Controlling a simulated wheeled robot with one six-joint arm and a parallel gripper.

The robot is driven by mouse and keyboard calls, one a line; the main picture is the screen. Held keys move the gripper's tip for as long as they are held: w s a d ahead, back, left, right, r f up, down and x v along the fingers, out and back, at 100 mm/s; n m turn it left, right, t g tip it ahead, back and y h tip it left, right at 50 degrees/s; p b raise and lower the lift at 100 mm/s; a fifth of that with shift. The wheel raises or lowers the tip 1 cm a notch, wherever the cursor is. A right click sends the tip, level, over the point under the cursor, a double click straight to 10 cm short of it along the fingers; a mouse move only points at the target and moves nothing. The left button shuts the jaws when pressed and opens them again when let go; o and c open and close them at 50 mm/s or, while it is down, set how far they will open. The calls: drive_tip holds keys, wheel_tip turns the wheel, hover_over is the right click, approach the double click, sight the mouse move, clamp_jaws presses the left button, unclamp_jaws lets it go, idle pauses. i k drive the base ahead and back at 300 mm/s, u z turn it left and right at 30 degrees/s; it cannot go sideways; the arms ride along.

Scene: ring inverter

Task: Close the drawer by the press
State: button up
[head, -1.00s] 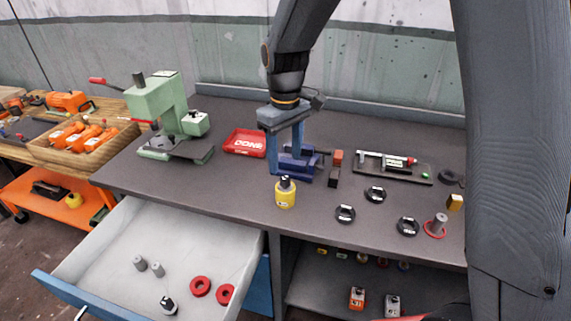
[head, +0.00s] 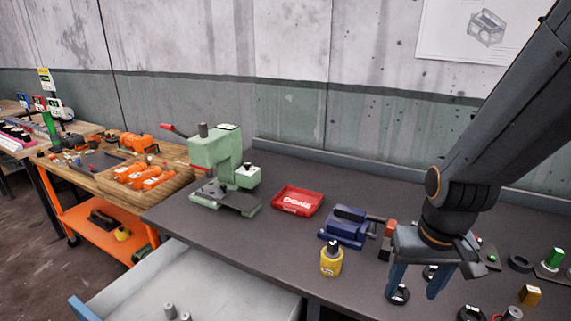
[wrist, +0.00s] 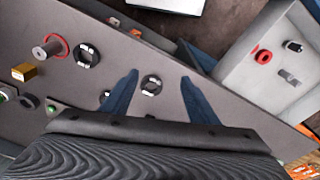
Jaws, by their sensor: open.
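The open drawer (head: 215,275) juts out below the workbench, in front of the green press (head: 222,165). Its front part is cut off by the bottom edge of the head view. In the wrist view the drawer (wrist: 248,88) lies at the upper right, with a red ring and small grey and black pieces inside. My gripper (head: 414,292) is open and empty over the right part of the bench, pointing down near black rings. It stands well to the right of the drawer and apart from it. In the wrist view its fingers (wrist: 159,78) frame a black ring.
A yellow bottle (head: 331,260), a blue vise (head: 347,228) and a red tray (head: 298,201) stand on the bench between my gripper and the press. An orange cart (head: 95,215) stands at the left. Floor shows beyond the drawer's left side.

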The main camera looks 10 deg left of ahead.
sight(201, 284)
drive_tip(key=u, duration=2.35)
